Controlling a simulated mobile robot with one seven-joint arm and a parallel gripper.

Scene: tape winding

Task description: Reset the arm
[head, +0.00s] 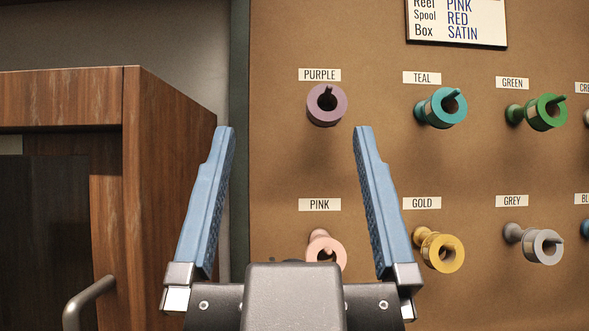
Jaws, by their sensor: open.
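My gripper (288,135) is in the lower middle of the head view, with its two blue fingers spread wide apart and pointing up. Nothing is between the fingertips. A brown pegboard wall (470,165) with labelled spools stands ahead. The purple spool (341,112) shows just above and left of the right fingertip. The pink spool (329,240) shows between the fingers, partly hidden by my gripper's body. I cannot tell the distance from the fingers to the board.
Teal (424,109), green (558,112), gold (448,265) and grey (549,258) spools stick out on the right. A sign (457,22) reads Reel PINK, Spool RED, Box SATIN. A wooden cabinet (165,180) with a metal handle (85,300) stands on the left.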

